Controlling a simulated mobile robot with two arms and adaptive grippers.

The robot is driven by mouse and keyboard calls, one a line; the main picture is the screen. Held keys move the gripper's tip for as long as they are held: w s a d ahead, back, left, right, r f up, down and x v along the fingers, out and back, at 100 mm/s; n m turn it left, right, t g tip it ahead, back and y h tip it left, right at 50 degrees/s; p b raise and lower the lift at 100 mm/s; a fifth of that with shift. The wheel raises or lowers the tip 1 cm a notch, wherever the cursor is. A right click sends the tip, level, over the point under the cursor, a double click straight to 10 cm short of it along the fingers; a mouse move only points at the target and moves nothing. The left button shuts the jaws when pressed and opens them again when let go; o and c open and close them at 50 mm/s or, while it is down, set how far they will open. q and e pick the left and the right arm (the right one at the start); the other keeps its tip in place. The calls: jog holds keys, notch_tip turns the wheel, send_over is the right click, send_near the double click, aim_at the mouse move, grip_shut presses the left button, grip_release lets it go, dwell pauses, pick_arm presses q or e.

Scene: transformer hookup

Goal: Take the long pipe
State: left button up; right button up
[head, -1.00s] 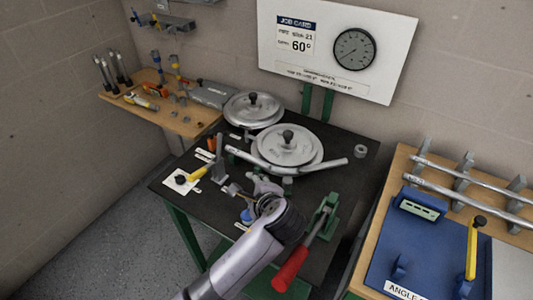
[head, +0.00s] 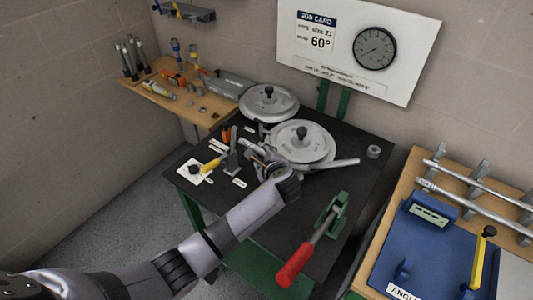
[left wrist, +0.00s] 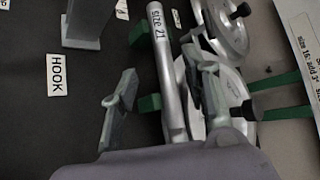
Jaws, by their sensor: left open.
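A silver pipe (left wrist: 168,85) with a "size 21" label rests over green blocks (left wrist: 149,104) in the left wrist view. Two long pipes, an upper one (head: 474,183) and a lower one (head: 470,203), lie on the right-hand rack. My right gripper is out of view.
Two round plates with black knobs, a near one (head: 312,150) and a far one (head: 258,107), stand on the dark table (head: 371,190). A red-handled green clamp (head: 325,225) is at the table's front right. A blue angle device (head: 415,245) sits on the right bench. A wooden shelf (head: 205,108) holds tools.

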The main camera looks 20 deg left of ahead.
aim_at(261, 152)
pick_arm(q)
jog(key=x, duration=0.3)
jog(key=shift+w+d+f+p, duration=0.2)
jog(key=shift+w+p, duration=0.1)
jog(key=shift+w, duration=0.25)
jog(key=shift+w+a+f, duration=0.3)
jog(key=shift+w+f, duration=0.05)
jog(key=shift+w, duration=0.05)
jog(key=shift+c, duration=0.2)
grip_shut()
